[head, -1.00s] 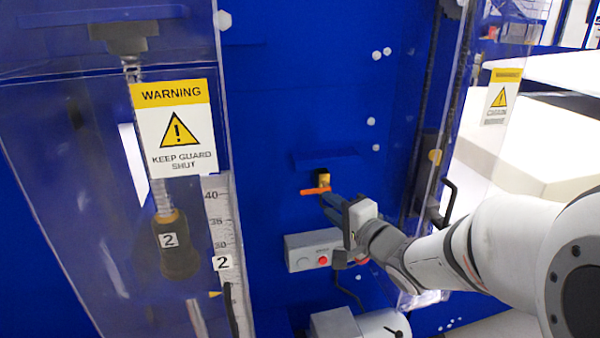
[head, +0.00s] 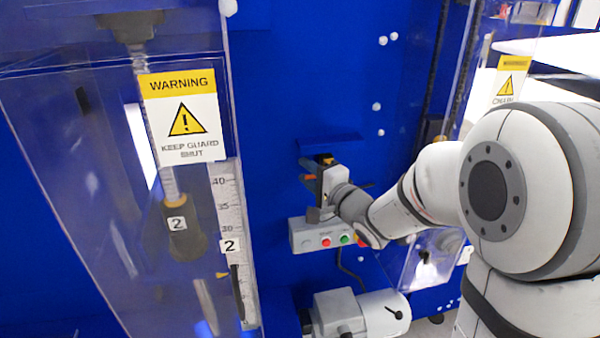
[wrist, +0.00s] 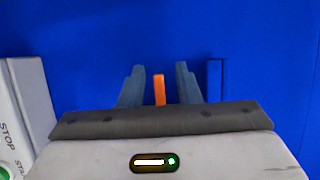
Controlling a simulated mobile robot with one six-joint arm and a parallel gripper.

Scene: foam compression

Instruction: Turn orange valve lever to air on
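The orange valve lever (wrist: 159,89) stands between the two blue-grey fingers of my gripper (wrist: 159,84) in the wrist view. A gap shows on each side of it, so the gripper is open around it and not closed on it. In the head view my gripper (head: 306,173) is at the valve on the blue panel, and only a small orange part of the lever (head: 312,177) shows. The yellow and black valve body (head: 325,159) shows just above the gripper. The rest of the lever is hidden by my gripper.
A grey button box (head: 305,238) with red and green buttons is close below my gripper; its STOP side (wrist: 22,110) shows at left in the wrist view. A blue ledge (head: 330,143) is just above the valve. A clear guard (head: 110,230) stands left.

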